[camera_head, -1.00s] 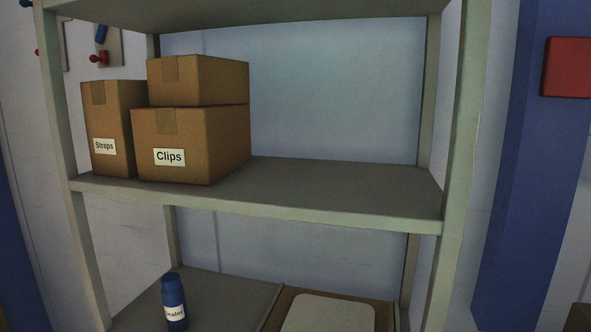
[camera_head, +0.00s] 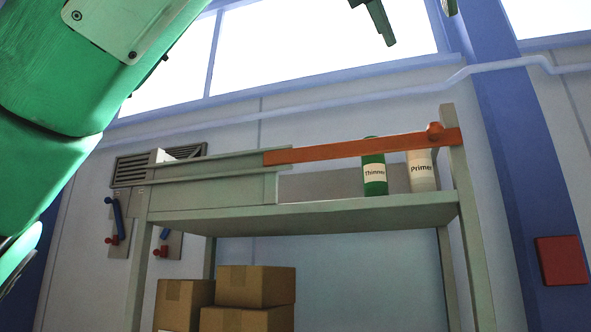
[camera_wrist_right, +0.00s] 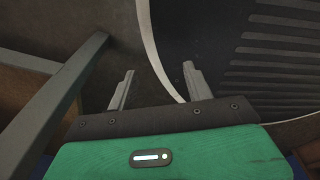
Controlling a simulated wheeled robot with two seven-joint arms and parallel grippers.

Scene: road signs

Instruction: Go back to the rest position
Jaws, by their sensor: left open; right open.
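My left arm comes in large and green at the left of the head view. My left gripper (camera_head: 414,18) is at the top edge of that view, partly cut off. Its fingers are apart with nothing between them, and they appear above the shelf unit in the picture. My right gripper (camera_wrist_right: 158,68) shows in the right wrist view, with its two grey fingers apart and empty. It is over a dark floor, beside a ribbed dark mat (camera_wrist_right: 230,50) with a pale edge. The right gripper does not show in the head view.
A grey shelf unit (camera_head: 330,216) stands ahead, with an orange bar (camera_head: 350,149) across its top front. A green Thinner bottle (camera_head: 374,180) and a white Primer bottle (camera_head: 421,182) stand behind it. Cardboard boxes (camera_head: 255,286) sit below. A grey post (camera_wrist_right: 55,95) is left of the right gripper.

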